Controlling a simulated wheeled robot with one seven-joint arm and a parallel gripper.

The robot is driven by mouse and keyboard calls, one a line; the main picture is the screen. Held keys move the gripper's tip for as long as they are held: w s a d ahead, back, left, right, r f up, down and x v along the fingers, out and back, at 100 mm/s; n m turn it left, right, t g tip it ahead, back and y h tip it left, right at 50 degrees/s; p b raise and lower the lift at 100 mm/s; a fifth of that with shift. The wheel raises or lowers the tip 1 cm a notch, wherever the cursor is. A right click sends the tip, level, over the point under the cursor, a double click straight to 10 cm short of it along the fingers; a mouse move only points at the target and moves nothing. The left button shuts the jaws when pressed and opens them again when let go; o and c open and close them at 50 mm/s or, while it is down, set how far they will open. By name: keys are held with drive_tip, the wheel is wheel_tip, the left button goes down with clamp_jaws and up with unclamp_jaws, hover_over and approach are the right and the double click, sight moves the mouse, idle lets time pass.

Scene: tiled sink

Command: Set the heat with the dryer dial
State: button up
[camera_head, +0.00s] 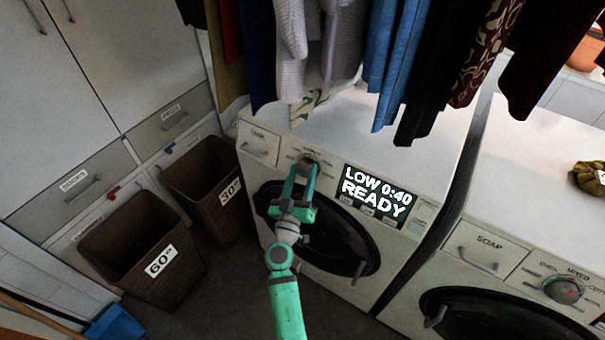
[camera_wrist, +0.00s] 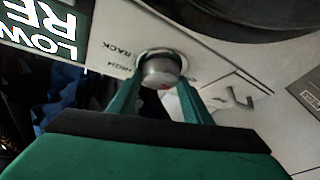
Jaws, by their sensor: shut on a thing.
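The dryer dial (camera_head: 307,161) is a round silver knob on the front panel of the left machine, the dryer (camera_head: 405,160). It also shows in the wrist view (camera_wrist: 160,68), with a small red mark on its lower edge and the printed words HIGH and RACK beside it. My green gripper (camera_head: 301,172) reaches up to the panel from below. In the wrist view its two fingers (camera_wrist: 159,88) are at opposite sides of the dial, shut on it. The dryer display (camera_head: 377,191) reads LOW 0:40 READY. Part of the dial's lettering is hidden.
The dryer's round dark door (camera_head: 350,240) is below the panel, partly behind my arm. Clothes (camera_head: 390,60) hang above the dryer. A second machine with a SOAP drawer (camera_head: 485,247) and its own dial (camera_head: 563,290) stands right. Brown baskets (camera_head: 140,250) stand left.

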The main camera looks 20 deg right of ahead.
drive_tip(key=shift+w+a+f+m+g+h, duration=0.1)
drive_tip(key=shift+m+g+h, duration=0.15)
drive_tip(key=shift+m+h, duration=0.4)
drive_tip(key=shift+a+f+m+g+h, duration=0.1)
drive_tip(key=shift+m+g+h, duration=0.2)
drive_tip(key=shift+m, duration=0.65)
drive_tip(key=shift+d+h, duration=0.1)
drive_tip(key=shift+h, duration=0.15)
drive_tip(key=shift+m, duration=0.5)
drive_tip(key=o, duration=1.1)
drive_tip(key=shift+d, duration=0.1)
drive_tip(key=shift+c, duration=0.2)
drive_tip(key=shift+a+r, duration=0.1)
drive_tip(key=shift+a, duration=0.25)
drive_tip(key=v, duration=1.1)
drive_tip(key=shift+w, duration=0.1)
